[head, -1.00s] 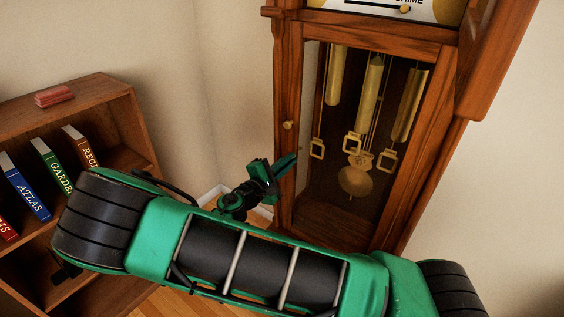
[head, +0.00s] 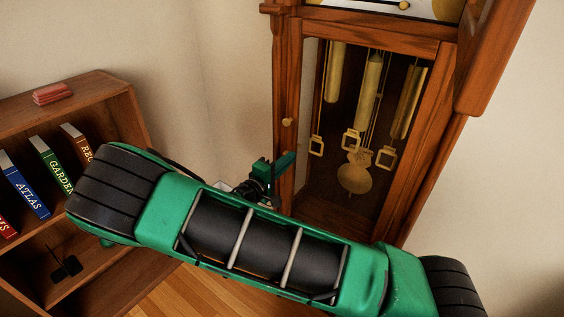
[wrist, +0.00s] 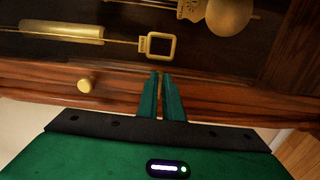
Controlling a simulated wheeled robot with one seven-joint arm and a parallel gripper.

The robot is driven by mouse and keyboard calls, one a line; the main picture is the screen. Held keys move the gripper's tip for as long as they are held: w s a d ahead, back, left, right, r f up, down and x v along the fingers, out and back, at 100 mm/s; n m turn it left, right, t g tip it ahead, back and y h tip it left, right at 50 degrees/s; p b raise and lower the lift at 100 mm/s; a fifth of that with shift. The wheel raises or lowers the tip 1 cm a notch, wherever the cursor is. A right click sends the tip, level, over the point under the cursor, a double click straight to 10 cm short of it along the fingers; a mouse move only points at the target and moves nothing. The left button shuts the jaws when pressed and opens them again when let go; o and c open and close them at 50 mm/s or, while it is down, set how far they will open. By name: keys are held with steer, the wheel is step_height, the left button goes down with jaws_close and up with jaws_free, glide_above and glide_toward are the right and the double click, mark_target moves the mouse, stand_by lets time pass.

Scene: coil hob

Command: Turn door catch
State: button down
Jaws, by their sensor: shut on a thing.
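The tall wooden clock's glazed door (head: 300,100) is closed, with a small round brass knob (head: 287,122) on its left stile. The knob also shows in the wrist view (wrist: 86,85). My gripper (head: 288,160) is at the door's left edge below the knob. In the wrist view its two green fingers (wrist: 161,82) are nearly together against the wood, clear of the knob. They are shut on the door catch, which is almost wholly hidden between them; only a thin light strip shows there. I cannot tell which way the catch is turned.
Brass weights and a pendulum (head: 354,178) hang behind the door's glass. Bare wall lies between the shelf and the clock. My green arm covers the lower middle of the head view.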

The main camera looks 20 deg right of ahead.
steer(key=shift+a, duration=0.1)
steer(key=c, duration=1.9)
jaws_free()
steer(key=v, duration=1)
steer(key=shift+s+a, duration=0.15)
steer(key=shift+a, duration=0.2)
